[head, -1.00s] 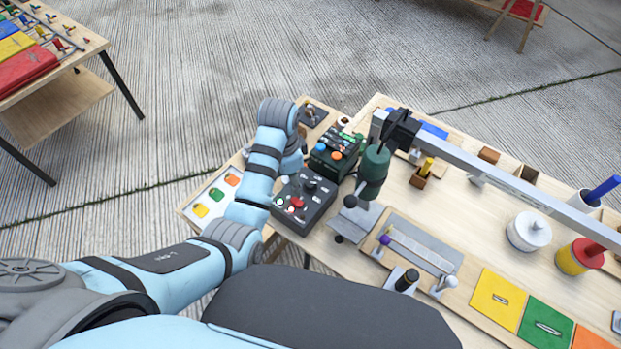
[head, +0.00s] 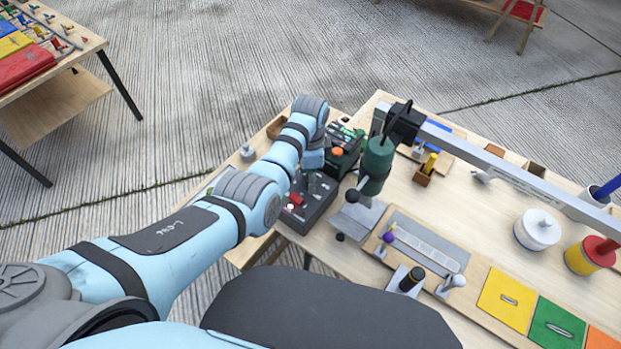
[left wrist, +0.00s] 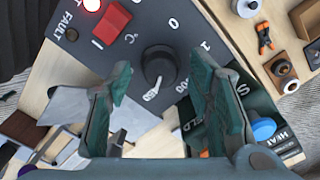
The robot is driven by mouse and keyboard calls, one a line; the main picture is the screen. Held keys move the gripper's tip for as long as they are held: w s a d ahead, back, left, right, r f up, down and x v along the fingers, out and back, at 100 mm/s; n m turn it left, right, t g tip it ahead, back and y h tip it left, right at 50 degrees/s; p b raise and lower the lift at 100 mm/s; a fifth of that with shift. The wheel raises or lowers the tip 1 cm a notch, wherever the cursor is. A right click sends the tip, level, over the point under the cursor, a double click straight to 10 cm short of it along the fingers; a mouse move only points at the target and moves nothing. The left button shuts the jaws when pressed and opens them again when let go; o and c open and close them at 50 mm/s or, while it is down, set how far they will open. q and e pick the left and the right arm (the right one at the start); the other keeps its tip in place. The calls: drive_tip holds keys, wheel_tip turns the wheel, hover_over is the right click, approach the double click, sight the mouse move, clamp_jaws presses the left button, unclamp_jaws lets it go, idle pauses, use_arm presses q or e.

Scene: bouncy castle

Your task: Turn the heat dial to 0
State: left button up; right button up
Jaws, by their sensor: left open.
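A black round dial (left wrist: 158,66) with a white mark sits on the dark grey control box (left wrist: 75,45), which also shows in the head view (head: 318,212). Printed marks "0", "1" and "°C" surround the dial, and its white mark points down and slightly left in the left wrist view. My left gripper (left wrist: 160,88) is open, its green fingers on either side of the dial with gaps visible. I cannot tell how far above the panel the fingertips are. In the head view my left arm partly covers the box. My right gripper is out of view.
The neighbouring dark green box has a blue knob (left wrist: 263,128) beside a "HEAT" label and an orange knob (head: 337,152). A green cylinder (head: 377,160) on a metal beam stands close right.

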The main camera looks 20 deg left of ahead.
use_arm(q)
drive_tip(key=shift+c, duration=0.4)
clamp_jaws()
